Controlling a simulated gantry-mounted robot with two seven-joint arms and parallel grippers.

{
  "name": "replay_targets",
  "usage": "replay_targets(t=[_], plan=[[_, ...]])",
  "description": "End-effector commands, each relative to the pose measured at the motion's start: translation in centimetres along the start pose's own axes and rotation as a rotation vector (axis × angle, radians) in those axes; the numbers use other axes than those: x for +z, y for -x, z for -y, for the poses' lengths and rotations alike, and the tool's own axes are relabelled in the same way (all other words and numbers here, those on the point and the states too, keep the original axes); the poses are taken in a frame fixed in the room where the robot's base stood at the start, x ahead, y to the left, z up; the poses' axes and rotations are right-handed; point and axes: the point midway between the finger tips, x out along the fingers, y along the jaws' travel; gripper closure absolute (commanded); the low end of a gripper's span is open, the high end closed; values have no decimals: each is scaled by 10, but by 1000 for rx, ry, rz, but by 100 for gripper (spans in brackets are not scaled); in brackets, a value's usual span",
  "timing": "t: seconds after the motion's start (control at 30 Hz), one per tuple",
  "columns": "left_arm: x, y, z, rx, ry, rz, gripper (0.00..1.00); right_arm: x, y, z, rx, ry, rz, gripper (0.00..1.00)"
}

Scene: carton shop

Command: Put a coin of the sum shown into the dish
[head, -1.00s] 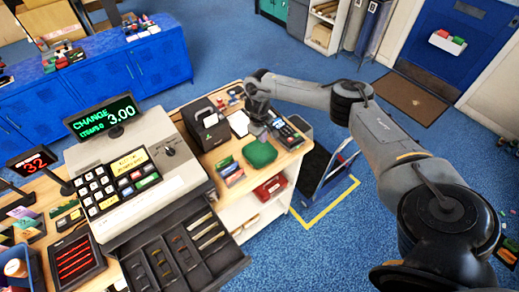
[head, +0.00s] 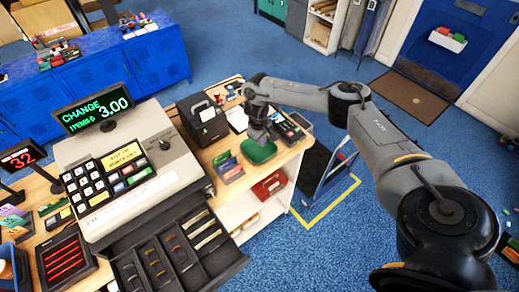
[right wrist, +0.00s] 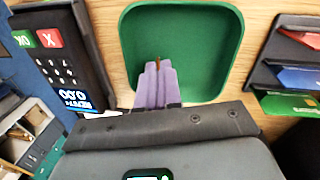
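The green dish (head: 262,152) sits on the wooden counter; in the right wrist view it fills the upper middle (right wrist: 185,30). My right gripper (head: 258,140) is above its near edge, with the purple fingers (right wrist: 155,82) pointing in over it. The fingers are closed on a thin brown coin (right wrist: 157,62), seen edge-on at their tips; its value cannot be read. The till display (head: 97,108) shows CHANGE 3.00. The open cash drawer (head: 235,262) holds rows of coins in compartments (head: 170,243). My left gripper is out of view.
A card terminal (right wrist: 60,60) stands beside the dish, and a rack of coloured cards (right wrist: 298,75) is on the other side. The cash register (head: 130,180) is to the left.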

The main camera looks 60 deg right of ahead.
Motion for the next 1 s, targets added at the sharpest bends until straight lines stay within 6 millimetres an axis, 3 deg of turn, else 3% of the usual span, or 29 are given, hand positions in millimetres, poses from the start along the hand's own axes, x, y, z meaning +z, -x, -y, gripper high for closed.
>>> replay_targets(t=[0.03, 0.17, 0.57, 0.77, 1.0], plan=[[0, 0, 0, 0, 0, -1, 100, 0, 0, 0, 0, 0, 0, 87], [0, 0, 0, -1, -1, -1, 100, 0, 0, 0, 0, 0, 0, 68], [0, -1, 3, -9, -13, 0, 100, -1, 5, 0, -2, 0, -1, 68], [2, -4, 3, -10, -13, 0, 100, -1, 31, 0, -1, 0, -4, 68], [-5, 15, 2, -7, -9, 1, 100, -1, 79, -2, 2, 1, -3, 68]])
